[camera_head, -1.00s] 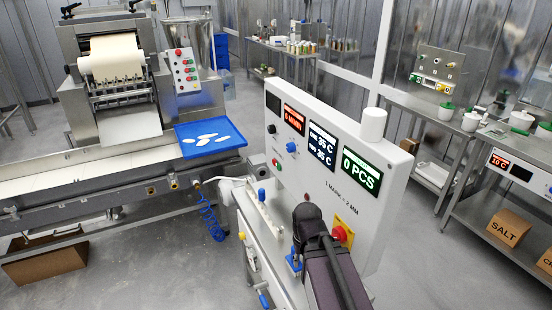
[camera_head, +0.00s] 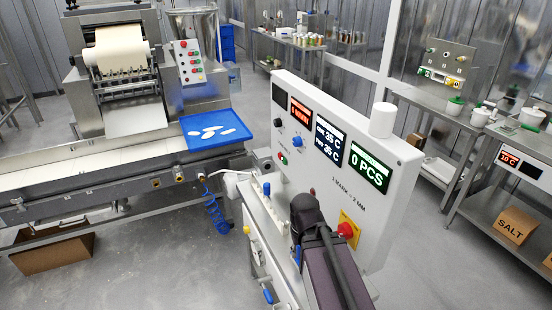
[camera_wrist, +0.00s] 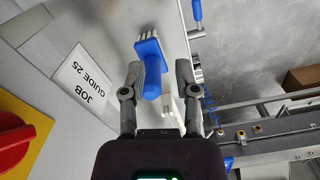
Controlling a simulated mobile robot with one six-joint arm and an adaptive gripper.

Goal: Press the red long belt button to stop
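Red and green buttons sit on the grey control box (camera_head: 189,63) of the dough machine at the upper left. On the white display panel (camera_head: 318,190) are a small red-and-green button pair (camera_head: 282,156) and a large red knob on a yellow plate (camera_head: 346,230). I cannot tell from labels which is the long belt button. The red knob also shows at the left edge of the wrist view (camera_wrist: 14,140). My gripper (camera_wrist: 160,72) is open, with a blue handle (camera_wrist: 151,70) showing between its fingers; contact cannot be told. In the head view my arm hides the fingers.
The conveyor belt (camera_head: 85,155) runs along the left, with a blue tray (camera_head: 222,143) holding white pieces at its end. A steel table (camera_head: 470,200) stands at right. Open floor lies between.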

